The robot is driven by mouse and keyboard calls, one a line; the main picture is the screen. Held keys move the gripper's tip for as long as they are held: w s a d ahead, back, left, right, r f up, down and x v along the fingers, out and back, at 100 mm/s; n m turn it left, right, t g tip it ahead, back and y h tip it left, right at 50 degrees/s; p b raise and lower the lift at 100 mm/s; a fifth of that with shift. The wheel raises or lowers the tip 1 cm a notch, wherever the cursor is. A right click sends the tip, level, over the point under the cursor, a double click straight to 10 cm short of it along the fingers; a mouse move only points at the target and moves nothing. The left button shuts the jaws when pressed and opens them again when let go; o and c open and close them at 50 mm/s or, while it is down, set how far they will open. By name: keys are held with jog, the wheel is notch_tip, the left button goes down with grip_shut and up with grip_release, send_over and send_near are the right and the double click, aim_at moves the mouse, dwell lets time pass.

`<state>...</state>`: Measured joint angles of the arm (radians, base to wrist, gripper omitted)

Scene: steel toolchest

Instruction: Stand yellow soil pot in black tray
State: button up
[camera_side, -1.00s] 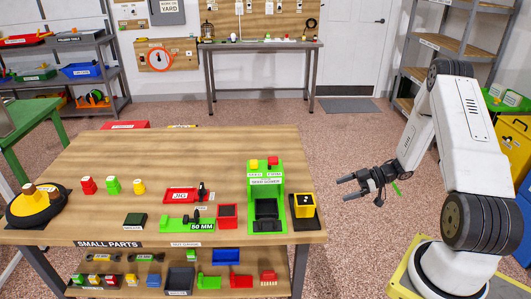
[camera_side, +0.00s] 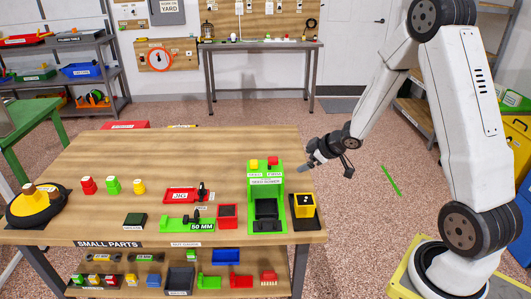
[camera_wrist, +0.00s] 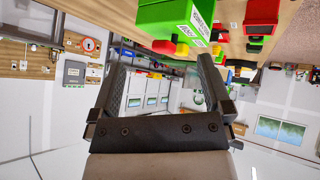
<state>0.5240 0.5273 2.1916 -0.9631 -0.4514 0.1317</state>
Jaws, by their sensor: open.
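The yellow soil pot (camera_side: 304,204), a square pot with a dark top, stands on a flat black base (camera_side: 307,225) at the table's right front corner. A black tray-like part (camera_side: 266,209) sits inside the green seed sower (camera_side: 279,180), left of the pot. I cannot tell which black piece is the task's tray. My gripper (camera_side: 304,169) is above the table's right edge, behind the pot and apart from it. In the wrist view my gripper (camera_wrist: 163,75) is open, with nothing between its fingers. I cannot make out the pot in that view.
Red (camera_side: 88,185), green (camera_side: 112,185) and yellow (camera_side: 139,186) small pieces stand at the left. A red tray (camera_side: 180,195) and a red block (camera_side: 227,216) lie left of the sower. The table's back middle is clear.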

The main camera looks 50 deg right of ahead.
jog(key=s+a+r+m+g, duration=0.2)
jog(key=s+a+g, duration=0.1)
jog(key=s+a, duration=0.4)
jog(key=s+a+r+m+g, duration=0.2)
jog(key=s+a+g, duration=0.1)
jog(key=s+a, duration=0.4)
jog(key=a, duration=0.3)
jog(key=shift+s+a, duration=0.2)
jog(key=shift+s, duration=0.1)
jog(key=shift+r, duration=0.1)
